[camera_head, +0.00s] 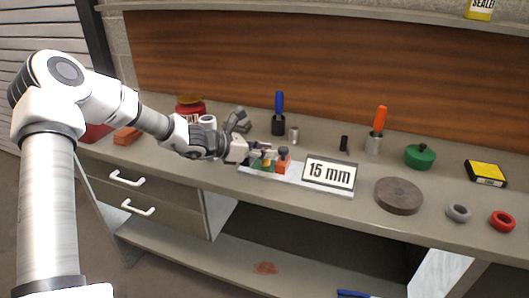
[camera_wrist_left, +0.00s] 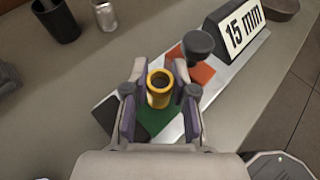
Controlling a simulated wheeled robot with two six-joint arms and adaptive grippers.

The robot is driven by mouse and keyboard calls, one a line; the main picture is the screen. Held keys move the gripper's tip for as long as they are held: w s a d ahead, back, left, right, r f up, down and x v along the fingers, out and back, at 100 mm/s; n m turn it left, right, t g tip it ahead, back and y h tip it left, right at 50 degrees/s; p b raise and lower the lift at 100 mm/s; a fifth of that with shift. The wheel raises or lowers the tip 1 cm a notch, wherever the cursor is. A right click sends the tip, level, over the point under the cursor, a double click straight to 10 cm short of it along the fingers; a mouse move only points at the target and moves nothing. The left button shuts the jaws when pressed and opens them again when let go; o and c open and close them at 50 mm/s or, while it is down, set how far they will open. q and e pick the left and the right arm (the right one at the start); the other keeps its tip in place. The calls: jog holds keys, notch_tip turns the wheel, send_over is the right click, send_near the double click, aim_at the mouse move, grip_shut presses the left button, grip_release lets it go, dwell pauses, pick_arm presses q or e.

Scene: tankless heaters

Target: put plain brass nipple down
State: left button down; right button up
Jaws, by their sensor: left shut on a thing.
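The plain brass nipple (camera_wrist_left: 159,92) is a short gold tube with an open top, upright between the fingers of my left gripper (camera_wrist_left: 158,100) in the wrist view. The left gripper is shut on it, above a green patch (camera_wrist_left: 152,128) of a pale tray (camera_head: 315,187). In the head view the left gripper (camera_head: 262,152) is over the left part of this tray, and the nipple is mostly hidden by the fingers. I cannot tell if the nipple touches the patch. My right gripper is not in view.
An orange patch with a dark knobbed piece (camera_wrist_left: 198,45) and a "15 mm" sign (camera_head: 329,173) stand on the tray, right of the gripper. Behind are a dark cup with a blue handle (camera_head: 279,115) and a small metal cylinder (camera_head: 294,135). A brown disc (camera_head: 398,195) lies right.

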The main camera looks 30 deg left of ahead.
pick_arm(q)
jog(key=shift+f, duration=0.2)
jog(key=c, duration=1.2)
grip_release()
